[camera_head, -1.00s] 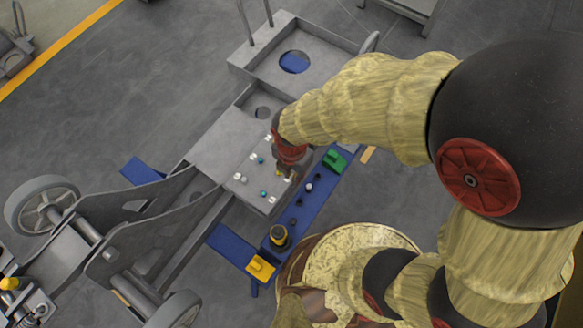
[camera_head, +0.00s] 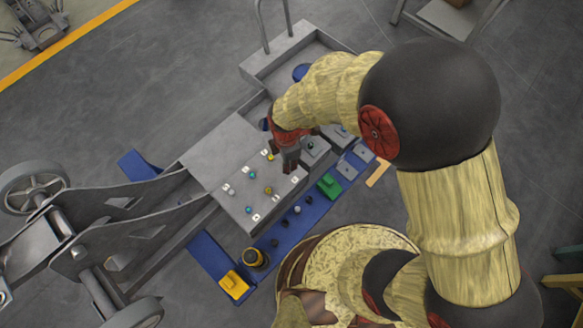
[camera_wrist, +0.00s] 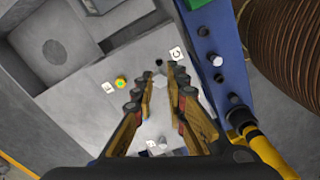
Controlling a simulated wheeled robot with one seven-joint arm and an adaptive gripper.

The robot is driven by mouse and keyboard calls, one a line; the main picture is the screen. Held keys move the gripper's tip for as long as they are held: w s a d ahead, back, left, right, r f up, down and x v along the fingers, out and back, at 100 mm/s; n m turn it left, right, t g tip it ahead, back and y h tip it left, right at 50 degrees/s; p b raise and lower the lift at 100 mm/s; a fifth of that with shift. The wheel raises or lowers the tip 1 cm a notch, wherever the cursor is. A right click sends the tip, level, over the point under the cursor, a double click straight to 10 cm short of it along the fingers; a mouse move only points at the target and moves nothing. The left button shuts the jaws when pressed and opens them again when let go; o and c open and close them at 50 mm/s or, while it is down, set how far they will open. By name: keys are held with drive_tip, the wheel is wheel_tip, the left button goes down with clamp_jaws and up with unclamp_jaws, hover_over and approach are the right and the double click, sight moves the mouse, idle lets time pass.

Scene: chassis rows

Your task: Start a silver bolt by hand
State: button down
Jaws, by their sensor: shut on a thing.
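My gripper (camera_head: 290,172) points down over the right part of the grey chassis plate (camera_head: 222,147). In the wrist view its two fingers (camera_wrist: 158,92) close around a small silver bolt, which is mostly hidden at the fingertips. A dark hole (camera_wrist: 158,63) in the plate shows just beyond the fingertips, near a white letter label (camera_wrist: 175,53). I cannot tell whether the bolt touches the hole.
A blue rail (camera_head: 280,230) with several small parts runs along the plate's near edge. It carries a green block (camera_head: 328,186), a yellow block (camera_head: 235,284) and a yellow-black tool (camera_head: 256,258). Grey boxes (camera_head: 314,152) stand right of the gripper. Open floor lies to the upper left.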

drive_tip(key=shift+w+m, duration=0.1)
drive_tip(key=shift+m, duration=0.3)
drive_tip(key=shift+f, duration=0.15)
wheel_tip(320, 180, down, 3)
drive_tip(key=b, duration=0.2)
drive_tip(key=shift+b, duration=0.35)
drive_tip(key=shift+r+n, duration=0.25)
drive_tip(key=shift+n, duration=0.75)
drive_tip(key=n+b, duration=0.1)
drive_tip(key=n, duration=0.7)
drive_tip(key=shift+r+n+p, duration=0.15)
drive_tip(key=shift+n+p, duration=0.15)
drive_tip(key=shift+p, duration=0.05)
drive_tip(key=n, duration=0.4)
drive_tip(key=shift+p, duration=0.35)
drive_tip(key=shift+f+b, duration=0.8)
drive_tip(key=shift+f, duration=1)
